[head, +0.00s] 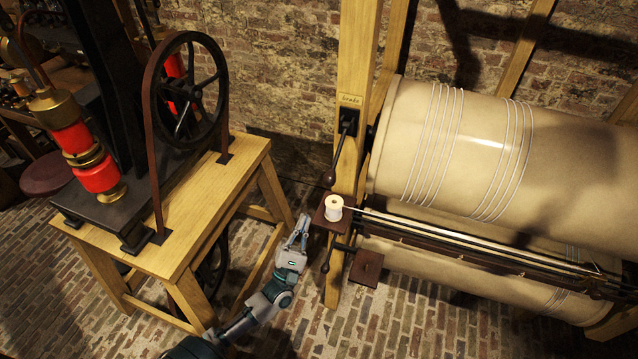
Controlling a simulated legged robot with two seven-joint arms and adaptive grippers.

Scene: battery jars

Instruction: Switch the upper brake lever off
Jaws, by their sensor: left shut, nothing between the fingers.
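The upper brake lever (338,150) is a dark lever on the wooden post, below a small brass label. Its arm hangs down and slightly left from a black mount to a dark knob. A lower lever (331,256) with a dark knob sits further down the same post. My left gripper (304,220) is shut and empty, pointing up in the picture. It is below and left of the upper lever's knob, apart from it, and left of the small spool shelf. My right gripper is not in view.
A white spool (333,208) stands on a small brown shelf on the post. Large cream rollers (500,150) wound with white cord fill the right. A wooden table (190,230) with a black flywheel (188,90) stands left. Brick floor shows between them.

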